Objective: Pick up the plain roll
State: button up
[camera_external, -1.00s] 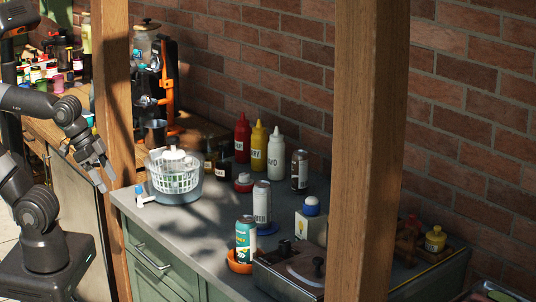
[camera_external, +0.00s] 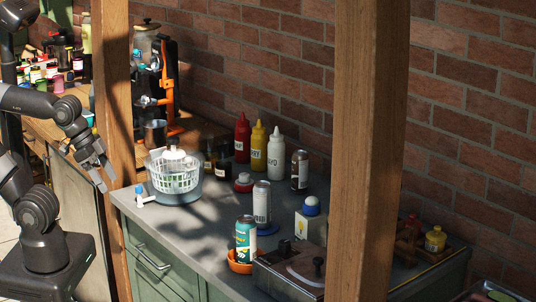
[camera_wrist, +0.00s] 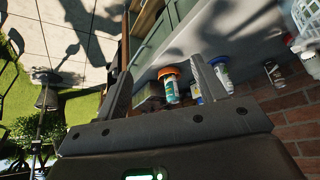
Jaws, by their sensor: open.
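I cannot make out a plain roll in either view. My gripper (camera_external: 104,178) is at the left in the external view, beside the wooden post and left of the grey counter (camera_external: 215,238). In the wrist view my gripper (camera_wrist: 160,67) shows two fingers spread wide apart with nothing held between them. Beyond the fingers the wrist view shows the counter's green front and part of its top, turned sideways.
A salad spinner (camera_external: 174,172) stands at the counter's left end. Red, yellow and white bottles (camera_external: 258,148) stand by the brick wall. A teal can (camera_external: 247,238) sits in an orange bowl (camera_external: 238,267), left of a metal box (camera_external: 292,268). A wooden post (camera_external: 368,150) blocks part of the view.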

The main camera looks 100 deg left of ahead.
dwell(0.3)
jog(key=shift+o, duration=1.4)
